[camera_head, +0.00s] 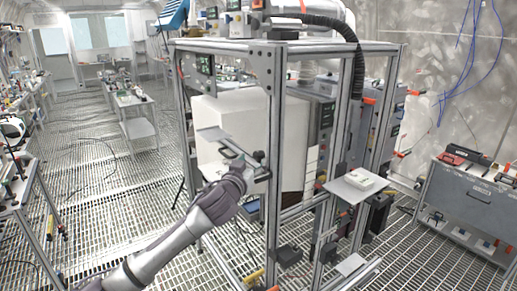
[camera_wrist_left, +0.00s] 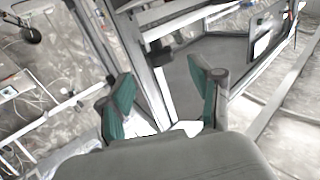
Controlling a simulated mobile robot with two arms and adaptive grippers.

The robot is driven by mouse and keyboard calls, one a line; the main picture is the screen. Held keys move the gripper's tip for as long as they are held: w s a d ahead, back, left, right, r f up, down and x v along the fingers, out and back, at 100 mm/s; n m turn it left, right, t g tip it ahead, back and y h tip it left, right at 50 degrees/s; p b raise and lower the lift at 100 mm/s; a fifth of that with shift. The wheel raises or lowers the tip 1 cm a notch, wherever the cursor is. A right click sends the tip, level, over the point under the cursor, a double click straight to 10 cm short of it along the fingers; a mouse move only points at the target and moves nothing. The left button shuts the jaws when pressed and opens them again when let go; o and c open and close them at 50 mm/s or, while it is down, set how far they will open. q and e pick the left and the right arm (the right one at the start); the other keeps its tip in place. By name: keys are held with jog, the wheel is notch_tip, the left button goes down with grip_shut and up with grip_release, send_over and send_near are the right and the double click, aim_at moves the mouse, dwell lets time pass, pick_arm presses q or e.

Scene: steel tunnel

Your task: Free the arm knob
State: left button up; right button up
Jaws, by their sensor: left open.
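My left gripper (camera_head: 241,163) reaches up from the lower left to the front of the metal frame. In the left wrist view its two green-padded fingers (camera_wrist_left: 160,73) stand wide apart with nothing held between them. A small dark knob-like part (camera_head: 258,156) sits on the frame just right of the fingertips. A dark piece on the metal bar (camera_wrist_left: 160,52) shows beyond the fingers in the wrist view; it may be the same knob. I cannot tell whether the fingers touch it. My right gripper is not in view.
The upright post (camera_head: 273,145) of the frame stands close to my left gripper. A flat grey plate (camera_head: 213,134) juts out above it. A white box (camera_head: 233,118) is behind. A small shelf (camera_head: 345,189) sticks out at the right. Open grating floor (camera_head: 110,190) lies left.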

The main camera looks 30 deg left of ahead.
aim_at(257, 156)
pick_arm(q)
jog(key=x, duration=0.1)
jog(key=p+x, duration=0.1)
jog(key=x, duration=0.1)
jog(key=shift+w+a+r, duration=0.2)
jog(key=shift+w, duration=0.05)
jog(key=shift+w+f, duration=0.2)
jog(key=shift+w, duration=0.4)
jog(key=shift+s, duration=0.1)
jog(key=c, duration=1.2)
jog(key=shift+o, duration=0.2)
